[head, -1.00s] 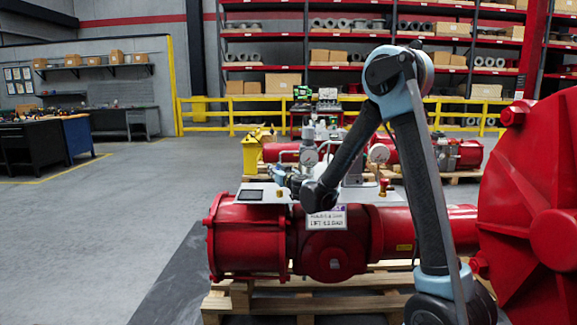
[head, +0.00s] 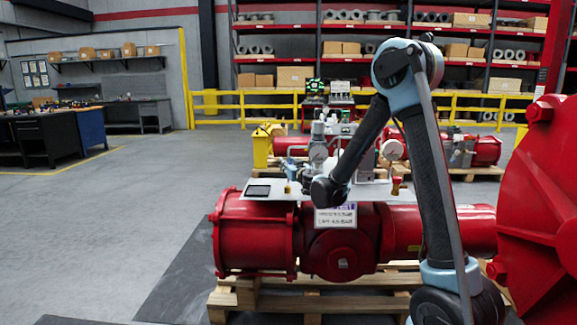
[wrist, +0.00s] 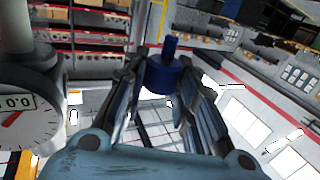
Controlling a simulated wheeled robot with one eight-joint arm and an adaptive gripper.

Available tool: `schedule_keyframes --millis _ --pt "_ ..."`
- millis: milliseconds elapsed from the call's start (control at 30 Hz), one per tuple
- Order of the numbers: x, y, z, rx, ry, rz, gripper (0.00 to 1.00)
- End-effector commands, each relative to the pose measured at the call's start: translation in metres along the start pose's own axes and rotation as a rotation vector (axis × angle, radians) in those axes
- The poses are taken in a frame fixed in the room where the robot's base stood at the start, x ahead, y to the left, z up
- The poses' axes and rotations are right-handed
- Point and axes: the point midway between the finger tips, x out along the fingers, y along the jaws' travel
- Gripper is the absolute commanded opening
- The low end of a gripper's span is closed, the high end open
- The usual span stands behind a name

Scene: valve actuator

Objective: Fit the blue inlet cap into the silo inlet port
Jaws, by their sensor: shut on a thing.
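The blue inlet cap (wrist: 164,76), a short blue cylinder with a narrower stem, sits between the fingertips of my gripper (wrist: 163,88) in the wrist view. The jaws are shut on it, and the stem points to the top of the picture. In the head view the end of my arm is over the near red actuator (head: 255,235), by its grey top plate (head: 225,186). The gripper and cap are hidden there behind my arm's dark wrist link. I cannot make out the silo inlet port in either view.
A round gauge with a red needle (wrist: 28,115) is close to the left of my gripper in the wrist view. A large red flanged body (head: 545,200) is at right. The floor at left is clear.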

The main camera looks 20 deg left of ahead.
Motion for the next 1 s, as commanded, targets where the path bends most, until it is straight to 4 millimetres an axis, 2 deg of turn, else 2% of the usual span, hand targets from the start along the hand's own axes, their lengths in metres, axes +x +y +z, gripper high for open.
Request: schedule_keyframes --millis 500,1000 --pt "0.000 0.000 0.040 0.000 0.000 -0.001 0.03" --pt "0.000 -0.001 0.049 0.000 0.000 -0.001 0.03"
